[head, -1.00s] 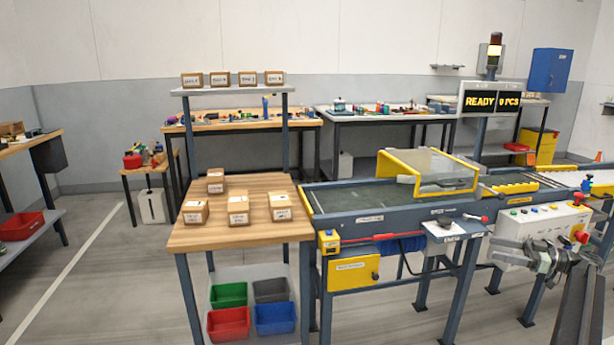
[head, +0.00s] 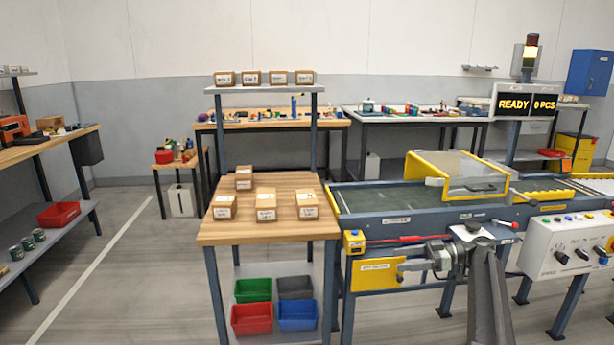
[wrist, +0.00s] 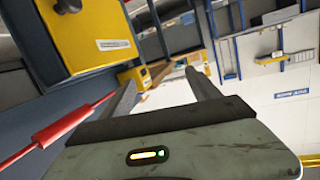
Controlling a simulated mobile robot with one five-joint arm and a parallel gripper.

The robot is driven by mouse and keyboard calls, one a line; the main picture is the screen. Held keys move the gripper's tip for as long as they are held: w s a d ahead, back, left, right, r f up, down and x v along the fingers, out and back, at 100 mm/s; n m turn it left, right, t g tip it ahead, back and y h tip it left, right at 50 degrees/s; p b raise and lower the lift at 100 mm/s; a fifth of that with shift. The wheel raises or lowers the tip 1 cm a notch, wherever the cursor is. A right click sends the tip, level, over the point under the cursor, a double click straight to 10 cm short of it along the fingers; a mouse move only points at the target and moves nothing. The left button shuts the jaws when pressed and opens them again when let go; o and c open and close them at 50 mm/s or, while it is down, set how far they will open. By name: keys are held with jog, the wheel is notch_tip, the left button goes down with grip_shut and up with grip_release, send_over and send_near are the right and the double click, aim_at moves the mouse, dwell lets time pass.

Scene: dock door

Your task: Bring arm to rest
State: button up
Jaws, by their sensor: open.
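My gripper (head: 408,271) is in front of the conveyor's near side in the head view, left of my arm's upright link. It points left, close to the yellow box (head: 375,274) under the conveyor's left end; I cannot tell if they touch. In the wrist view, the two fingers of my gripper (wrist: 163,85) stand well apart with nothing between them. The yellow box (wrist: 85,35) fills the upper left there.
The wooden table (head: 225,234) with several small boxes stands left of the conveyor (head: 380,200). A control panel (head: 570,245) is at the right.

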jog(key=s+a+f+m+g+h, duration=0.1)
jog(key=s+a+f+h, duration=0.1)
jog(key=s+a+f, duration=0.45)
jog(key=s+a+f+m+g+h, duration=0.1)
jog(key=s+a+f+h, duration=0.15)
jog(key=a, duration=0.65)
jog(key=s+a+f+m+g+h, duration=0.1)
jog(key=s+a+f+h, duration=0.2)
jog(key=s+a, duration=0.35)
jog(key=s+d+f+m+h, duration=0.4)
jog(key=s+f+m+h, duration=0.25)
jog(key=s, duration=0.25)
jog(key=d+m+t+h, duration=0.1)
jog(key=d+m+h, duration=0.1)
jog(key=d+m, duration=0.35)
notch_tip(320, 180, up, 30)
jog(key=p, duration=3.1)
jog(key=shift+w+a+r+m, duration=0.15)
jog(key=shift+w+a+m, duration=0.2)
jog(key=shift+a, duration=0.1)
